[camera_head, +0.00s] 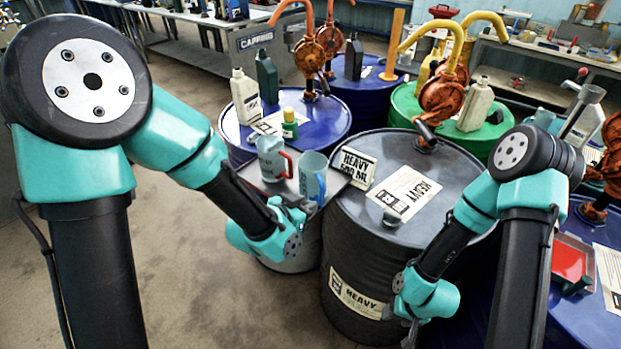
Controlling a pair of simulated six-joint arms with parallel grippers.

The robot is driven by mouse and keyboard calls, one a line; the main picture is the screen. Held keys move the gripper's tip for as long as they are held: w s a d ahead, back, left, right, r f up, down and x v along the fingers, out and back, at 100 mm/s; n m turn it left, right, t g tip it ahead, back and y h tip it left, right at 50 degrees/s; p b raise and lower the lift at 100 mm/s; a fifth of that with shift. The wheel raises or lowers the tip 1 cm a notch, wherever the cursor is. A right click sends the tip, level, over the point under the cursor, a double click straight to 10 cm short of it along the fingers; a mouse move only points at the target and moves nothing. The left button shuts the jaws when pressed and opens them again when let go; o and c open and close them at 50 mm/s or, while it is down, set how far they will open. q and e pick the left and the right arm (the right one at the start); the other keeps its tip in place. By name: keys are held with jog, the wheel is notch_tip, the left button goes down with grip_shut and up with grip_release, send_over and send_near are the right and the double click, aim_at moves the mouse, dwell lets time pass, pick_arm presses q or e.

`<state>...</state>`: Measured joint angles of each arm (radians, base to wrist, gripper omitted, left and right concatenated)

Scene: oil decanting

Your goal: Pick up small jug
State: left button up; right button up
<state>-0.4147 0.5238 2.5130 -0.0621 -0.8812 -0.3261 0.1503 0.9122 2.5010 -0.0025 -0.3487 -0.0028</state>
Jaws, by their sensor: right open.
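Two pale translucent jugs stand side by side on a small grey stand by the dark drum. One jug (272,158) has a red handle. The other jug (311,172) has a blue handle and stands to its right, nearer my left gripper. I cannot tell for sure which is the small one. My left gripper (291,207) is just in front of and below the blue-handled jug; its fingers are partly hidden, and I cannot tell whether they touch the handle. My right gripper (411,325) is open, low in front of the dark drum, apart from the jugs.
The dark drum (455,185) carries a "HEAVY 500 ML" sign (355,167), a label sheet (404,192) and an orange hand pump (442,97). Blue and green drums with bottles and pumps crowd behind. A red tray (570,262) lies at right. Floor at lower left is clear.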

aim_at(322, 205)
pick_arm(q)
jog(key=shift+d+r, duration=0.1)
jog(key=shift+r, duration=0.05)
jog(key=shift+x, duration=1.25)
jog(key=shift+x, duration=2.5)
jog(key=shift+c, duration=0.3)
grip_shut()
